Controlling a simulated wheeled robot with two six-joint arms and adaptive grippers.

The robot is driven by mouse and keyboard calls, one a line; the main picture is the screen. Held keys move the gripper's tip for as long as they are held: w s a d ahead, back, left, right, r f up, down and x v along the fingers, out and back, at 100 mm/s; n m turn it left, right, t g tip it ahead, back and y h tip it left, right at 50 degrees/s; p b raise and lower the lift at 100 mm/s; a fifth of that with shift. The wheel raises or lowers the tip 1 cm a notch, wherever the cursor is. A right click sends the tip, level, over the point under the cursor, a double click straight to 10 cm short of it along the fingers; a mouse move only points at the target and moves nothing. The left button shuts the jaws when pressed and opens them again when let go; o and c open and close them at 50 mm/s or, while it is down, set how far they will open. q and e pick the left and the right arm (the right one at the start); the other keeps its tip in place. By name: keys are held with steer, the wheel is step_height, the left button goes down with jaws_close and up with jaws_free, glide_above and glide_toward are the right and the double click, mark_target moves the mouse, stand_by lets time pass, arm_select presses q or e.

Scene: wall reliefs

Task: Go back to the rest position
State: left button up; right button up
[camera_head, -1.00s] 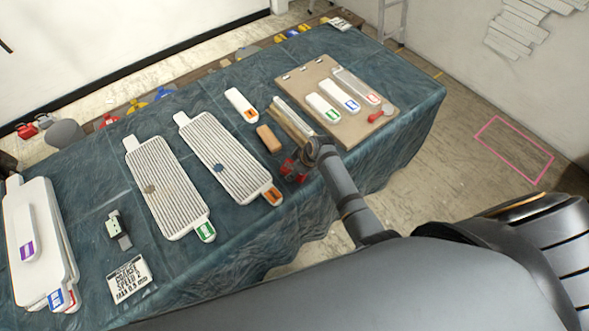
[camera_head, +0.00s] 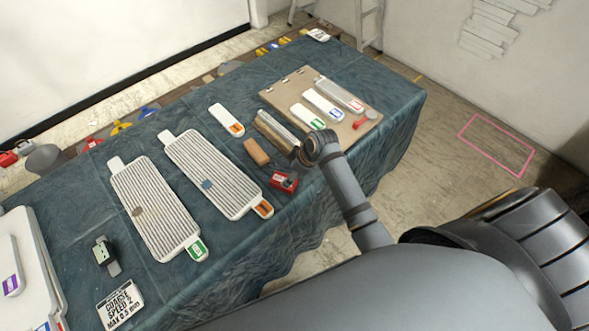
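My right arm comes in from the lower right. Its dark gripper end (camera_head: 308,157) is over the table's near edge, beside the silver bar (camera_head: 276,132) and the red box (camera_head: 284,181). The fingers are hidden by the wrist or too small to make out, so I cannot tell whether they are open or shut. The red box sits on the cloth, apart from the gripper in the picture. My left gripper is not in view.
A teal-covered table (camera_head: 235,110) holds two ribbed white boards (camera_head: 155,210), a tan block (camera_head: 257,152), a brown board (camera_head: 345,128) with labelled tools, a small grey device (camera_head: 106,254) and a lettered card (camera_head: 121,304). Free floor (camera_head: 440,185) lies to the right.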

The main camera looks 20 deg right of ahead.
steer(key=shift+v, duration=1.55)
steer(key=s+d+r+m+h, duration=0.2)
steer(key=s+d+r+m, duration=0.15)
steer(key=s, duration=0.45)
steer(key=s+d+r+m+h, duration=0.2)
steer(key=s+d+m, duration=0.15)
steer(key=s, duration=0.45)
steer(key=s+d+f+m+g+b, duration=0.1)
steer(key=s+f, duration=0.1)
steer(key=f, duration=1.3)
steer(key=s+d+f+b, duration=0.1)
steer(key=f, duration=1.5)
steer(key=s+f+g+b, duration=0.1)
steer(key=s+f, duration=1.4)
steer(key=s, duration=0.3)
steer(key=shift+d+f, duration=0.25)
steer(key=shift+d, duration=0.2)
